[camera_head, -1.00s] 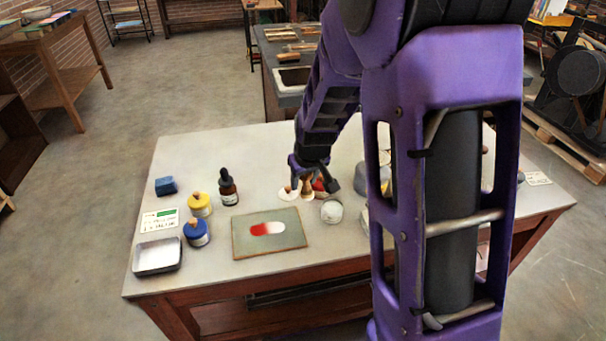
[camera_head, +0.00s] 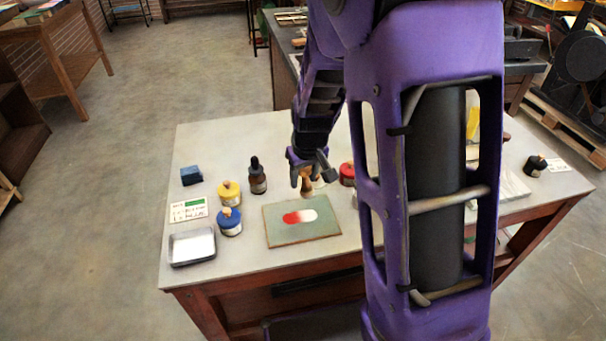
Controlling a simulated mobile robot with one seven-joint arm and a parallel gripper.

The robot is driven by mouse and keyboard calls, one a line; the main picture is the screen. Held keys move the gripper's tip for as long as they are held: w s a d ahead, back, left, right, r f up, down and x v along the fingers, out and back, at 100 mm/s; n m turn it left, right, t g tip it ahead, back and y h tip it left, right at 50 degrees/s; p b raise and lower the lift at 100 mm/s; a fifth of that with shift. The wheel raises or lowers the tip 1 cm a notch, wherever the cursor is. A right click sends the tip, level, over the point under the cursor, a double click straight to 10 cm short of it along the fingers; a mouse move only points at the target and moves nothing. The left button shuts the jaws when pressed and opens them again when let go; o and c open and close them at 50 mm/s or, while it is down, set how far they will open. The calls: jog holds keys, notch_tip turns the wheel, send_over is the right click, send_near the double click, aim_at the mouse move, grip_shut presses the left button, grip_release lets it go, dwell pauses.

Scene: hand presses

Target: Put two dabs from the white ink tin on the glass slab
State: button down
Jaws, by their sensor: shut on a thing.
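The glass slab (camera_head: 278,235) is a grey-green plate on the table, with a smear running from red on the left to white on the right (camera_head: 308,215). My gripper (camera_head: 306,168) is above the slab's back edge, shut on a brown wooden tool (camera_head: 306,187) that points down. The tool's lower end appears close to the slab's back edge; I cannot tell whether it touches. The white ink tin is not clearly visible; my arm covers most of the area right of the slab.
A red tin (camera_head: 347,174) stands behind right. The table's front strip is clear.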

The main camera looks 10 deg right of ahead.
jog(key=shift+f+b, duration=2.2)
jog(key=shift+f, duration=0.8)
jog(key=shift+f+b, duration=0.7)
jog(key=shift+r, duration=0.1)
jog(key=shift+r+p, duration=2.7)
jog(key=shift+r, duration=0.8)
